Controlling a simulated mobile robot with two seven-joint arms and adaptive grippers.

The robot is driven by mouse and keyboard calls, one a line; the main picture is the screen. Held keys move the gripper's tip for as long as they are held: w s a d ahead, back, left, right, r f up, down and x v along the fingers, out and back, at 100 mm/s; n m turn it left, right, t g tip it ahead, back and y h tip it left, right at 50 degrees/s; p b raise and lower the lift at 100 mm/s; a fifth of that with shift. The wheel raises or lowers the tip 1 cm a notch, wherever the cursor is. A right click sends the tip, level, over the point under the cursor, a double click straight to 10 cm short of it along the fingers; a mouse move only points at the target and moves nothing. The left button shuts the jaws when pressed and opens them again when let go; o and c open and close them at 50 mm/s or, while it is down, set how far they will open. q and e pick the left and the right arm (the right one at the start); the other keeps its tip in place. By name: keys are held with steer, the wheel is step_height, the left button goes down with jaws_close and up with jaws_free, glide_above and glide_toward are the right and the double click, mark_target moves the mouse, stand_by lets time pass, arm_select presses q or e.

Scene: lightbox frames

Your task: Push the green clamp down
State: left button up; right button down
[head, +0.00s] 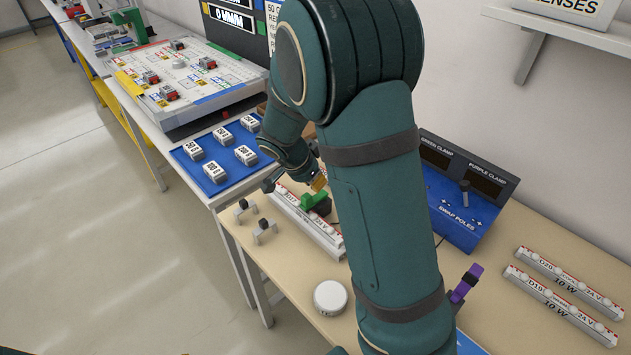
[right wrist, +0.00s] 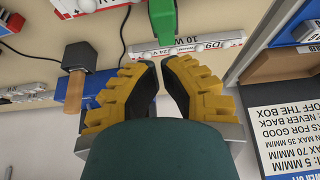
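The green clamp (head: 314,200) sits on a white light bar (head: 300,222) on the bench in the head view. In the right wrist view the green clamp (right wrist: 162,20) stands just beyond my fingertips, at the bar marked D9, 10 W. My right gripper (right wrist: 158,64) has its two yellow-and-black fingertips nearly together, with nothing between them. My left gripper is not clearly in view.
A purple clamp (head: 466,283) stands right of my arm. A blue control box (head: 456,212) is behind. Two more light bars (head: 562,305) lie at right. A white round puck (head: 330,297) and small grey holders (head: 264,230) are in front. A blue tray (head: 207,152) with labelled blocks is left.

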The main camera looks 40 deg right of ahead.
mark_target(306, 200)
steer(key=shift+a+f+b, duration=0.3)
steer(key=shift+a+f, duration=0.05)
steer(key=shift+f+h+b, duration=0.65)
steer(key=shift+h+b, duration=0.35)
steer(key=shift+b, duration=0.2)
steer(key=shift+a+h+b, duration=0.6)
steer(key=shift+h+b, duration=0.1)
steer(key=shift+b, duration=0.25)
steer(key=shift+a+f+h+b, duration=0.2)
steer(key=shift+h+b, duration=0.3)
steer(key=shift+b, duration=0.35)
steer(key=shift+s+a+f+b, duration=0.1)
steer(key=shift+a+f+b, duration=0.1)
steer(key=shift+a+b, duration=0.15)
